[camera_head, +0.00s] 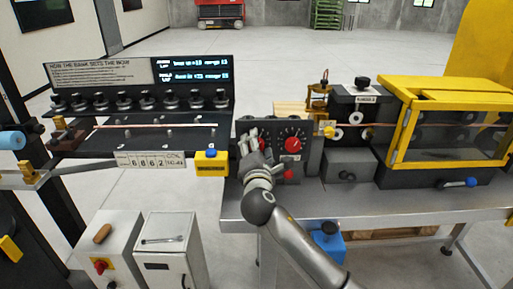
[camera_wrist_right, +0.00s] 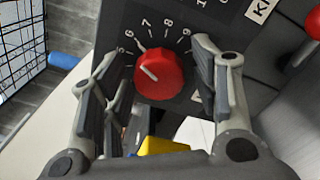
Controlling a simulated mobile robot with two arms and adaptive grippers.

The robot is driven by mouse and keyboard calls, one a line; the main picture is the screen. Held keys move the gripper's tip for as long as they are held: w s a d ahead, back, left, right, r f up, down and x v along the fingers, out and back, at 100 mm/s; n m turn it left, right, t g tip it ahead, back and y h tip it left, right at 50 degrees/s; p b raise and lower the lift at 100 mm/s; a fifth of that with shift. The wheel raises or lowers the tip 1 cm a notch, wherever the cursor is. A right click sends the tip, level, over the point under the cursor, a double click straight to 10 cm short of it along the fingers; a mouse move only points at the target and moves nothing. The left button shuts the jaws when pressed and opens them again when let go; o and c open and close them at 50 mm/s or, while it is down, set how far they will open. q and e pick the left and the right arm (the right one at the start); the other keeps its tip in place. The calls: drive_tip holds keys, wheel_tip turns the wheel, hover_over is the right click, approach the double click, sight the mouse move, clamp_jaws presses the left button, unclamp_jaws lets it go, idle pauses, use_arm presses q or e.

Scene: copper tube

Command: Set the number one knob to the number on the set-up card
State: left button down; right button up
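A dark control panel (camera_head: 274,128) on the bench carries a red knob with a dial (camera_head: 292,145). My right gripper (camera_head: 253,138) is at the panel's left side, partly covering another knob. In the right wrist view a red knob (camera_wrist_right: 159,74) lies between the open fingers of my right gripper (camera_wrist_right: 157,65); I cannot tell whether they touch it. Its white pointer slants up-left, towards the low end of the visible numbers near 6; 7, 8 and 9 follow clockwise. A white card (camera_head: 150,160) seems to read 6 8 6 2. My left gripper is out of view.
A black rack (camera_head: 185,141) with several rollers, a sign and a lit display stands at left. A yellow box with a black label (camera_head: 211,163) sits beside the panel. A yellow-framed guard (camera_head: 398,110) stands at right. A grey cabinet (camera_head: 168,250) is at lower left.

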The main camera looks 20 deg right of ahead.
drive_tip(key=shift+s+a, duration=0.1)
drive_tip(key=shift+s, duration=0.05)
drive_tip(key=v, duration=1.1)
drive_tip(key=shift+s, duration=0.35)
drive_tip(key=shift+a, duration=0.1)
